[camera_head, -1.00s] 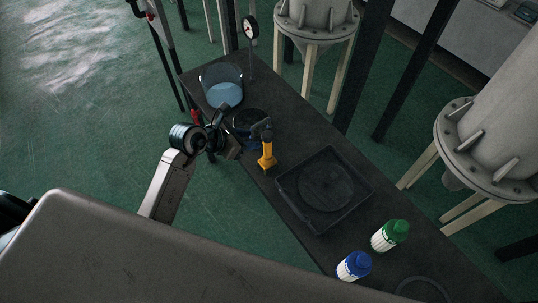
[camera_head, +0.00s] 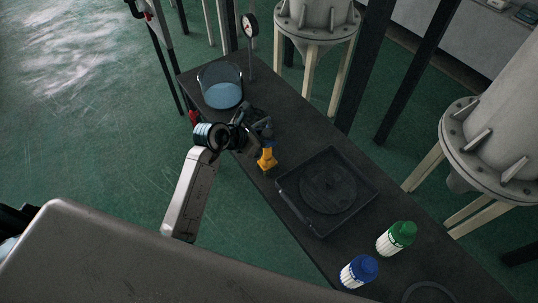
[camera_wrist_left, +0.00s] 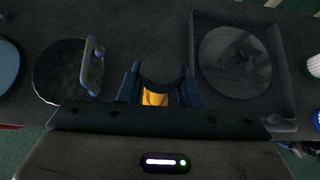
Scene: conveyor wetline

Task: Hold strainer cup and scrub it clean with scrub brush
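A yellow-handled thing with a dark top (camera_head: 266,158), which looks like the scrub brush, stands upright on the dark bench. In the left wrist view its round black top (camera_wrist_left: 160,70) lies between the fingers. My left gripper (camera_head: 246,134) is just to its upper left in the head view; its fingers (camera_wrist_left: 160,88) are apart and it seems to hold nothing. A dark round piece (camera_wrist_left: 62,72) with a blue-grey bar (camera_wrist_left: 93,66) at its right edge lies left of the fingers; I cannot tell whether it is the strainer cup. My right gripper is not in view.
A black tray (camera_head: 302,222) with a round disc inside sits right of the yellow thing. A clear basin of blue water (camera_head: 222,92) and a dial gauge (camera_head: 250,25) stand at the far end.

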